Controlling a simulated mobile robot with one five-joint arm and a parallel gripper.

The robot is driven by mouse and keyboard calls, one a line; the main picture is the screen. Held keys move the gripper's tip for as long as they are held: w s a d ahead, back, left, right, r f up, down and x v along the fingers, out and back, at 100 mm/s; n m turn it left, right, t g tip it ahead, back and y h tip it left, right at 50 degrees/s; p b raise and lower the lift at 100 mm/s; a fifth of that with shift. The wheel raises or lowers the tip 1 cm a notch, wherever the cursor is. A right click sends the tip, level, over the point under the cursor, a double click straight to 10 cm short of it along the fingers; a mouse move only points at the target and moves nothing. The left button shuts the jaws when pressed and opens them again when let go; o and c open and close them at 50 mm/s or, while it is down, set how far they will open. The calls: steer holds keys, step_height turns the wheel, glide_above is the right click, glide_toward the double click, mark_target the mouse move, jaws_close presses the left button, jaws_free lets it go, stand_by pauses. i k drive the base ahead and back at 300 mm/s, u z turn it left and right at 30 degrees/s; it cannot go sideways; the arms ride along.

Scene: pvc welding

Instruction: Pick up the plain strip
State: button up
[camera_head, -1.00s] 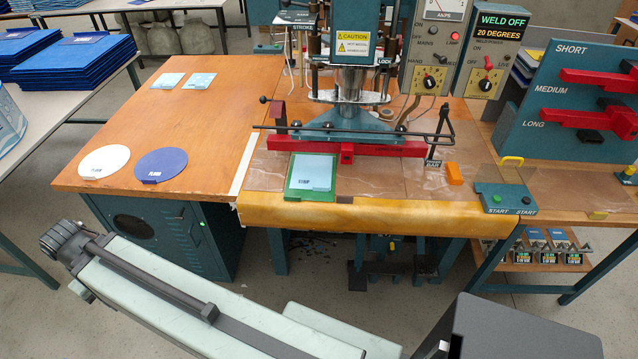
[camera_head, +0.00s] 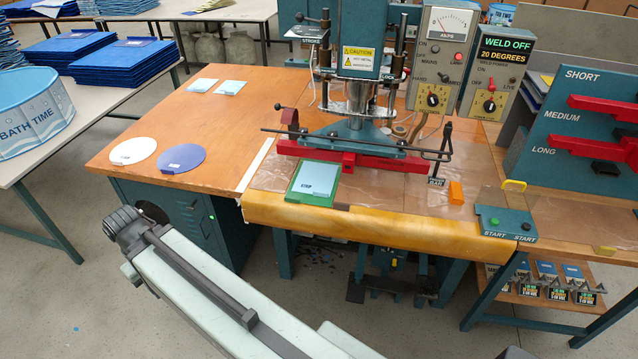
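A pale blue sheet (camera_head: 317,177) with a label reading STRIP lies on a green board (camera_head: 331,201) at the front of the press. Two small pale blue pieces (camera_head: 202,85) (camera_head: 229,88) lie side by side at the back left of the wooden table; their markings are too small to read. I cannot tell which of these is the plain strip. My arm's pale green link runs across the lower left, in front of the table. My gripper cannot be made out, and nothing is seen held.
A white disc (camera_head: 133,151) and a blue disc (camera_head: 181,158) lie at the wooden table's (camera_head: 225,130) front left. The welding press (camera_head: 350,140) with its red bar stands behind the board. A start button box (camera_head: 505,222) is at right. The table's middle left is clear.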

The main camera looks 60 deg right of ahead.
mark_target(316, 178)
steer(key=z, duration=0.05)
steer(key=i, duration=0.9)
steer(key=u, duration=0.1)
